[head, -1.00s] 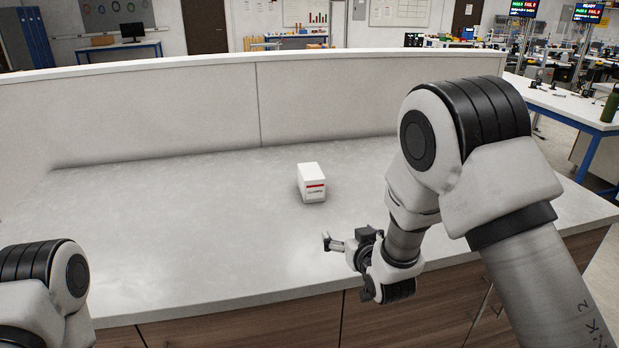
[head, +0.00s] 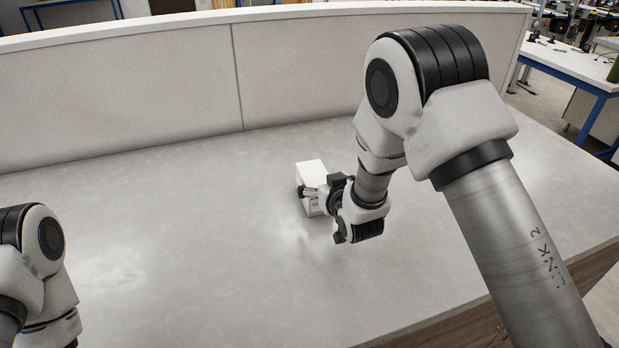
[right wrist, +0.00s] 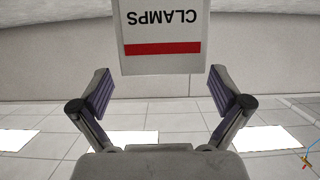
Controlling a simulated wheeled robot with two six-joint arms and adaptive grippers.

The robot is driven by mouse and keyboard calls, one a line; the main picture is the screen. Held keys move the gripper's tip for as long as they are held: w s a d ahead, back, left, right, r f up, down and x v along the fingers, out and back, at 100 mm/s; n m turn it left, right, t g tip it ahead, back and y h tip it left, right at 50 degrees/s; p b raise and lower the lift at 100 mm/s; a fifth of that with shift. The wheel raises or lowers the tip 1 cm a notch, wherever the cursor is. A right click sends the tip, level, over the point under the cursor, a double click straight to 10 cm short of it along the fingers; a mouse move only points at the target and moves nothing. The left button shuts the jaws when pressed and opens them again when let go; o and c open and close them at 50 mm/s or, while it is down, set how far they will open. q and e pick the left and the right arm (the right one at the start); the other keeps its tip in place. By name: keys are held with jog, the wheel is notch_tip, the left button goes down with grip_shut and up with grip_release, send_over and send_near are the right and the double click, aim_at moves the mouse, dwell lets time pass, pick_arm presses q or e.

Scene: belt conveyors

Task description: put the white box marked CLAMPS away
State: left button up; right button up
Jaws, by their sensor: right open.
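The white box marked CLAMPS (head: 312,171) stands on the grey countertop (head: 200,225). In the right wrist view the box (right wrist: 163,30) appears upside down at the top, with its CLAMPS lettering and red stripe facing my gripper. My right gripper (head: 309,192) is at the near side of the box and hides part of its front. In the right wrist view my right gripper (right wrist: 159,88) is open, its two fingers spread wider than the box with nothing between them. I cannot tell whether it touches the box. My left gripper is out of view; only its arm shows at the left edge.
A pale upright panel (head: 120,95) runs along the back of the counter. The counter is clear around the box, with wide free room to the left. A blue-legged table (head: 570,65) stands beyond the counter at the right.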

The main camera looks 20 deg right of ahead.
aim_at(316, 176)
jog(key=shift+w+r+p, duration=0.3)
jog(key=shift+p, duration=0.5)
jog(key=x, duration=0.2)
jog(key=f+p+x, duration=0.1)
jog(key=x, duration=0.2)
jog(key=shift+s, duration=0.2)
jog(key=shift+s+a+r, duration=0.1)
jog(key=shift+s, duration=0.15)
jog(key=shift+c, duration=0.4)
jog(key=shift+s+r, duration=0.1)
jog(key=c, duration=0.5)
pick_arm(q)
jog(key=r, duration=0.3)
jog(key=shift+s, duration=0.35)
pick_arm(e)
jog(key=c, duration=1)
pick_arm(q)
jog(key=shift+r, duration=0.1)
pick_arm(e)
jog(key=shift+o, duration=0.2)
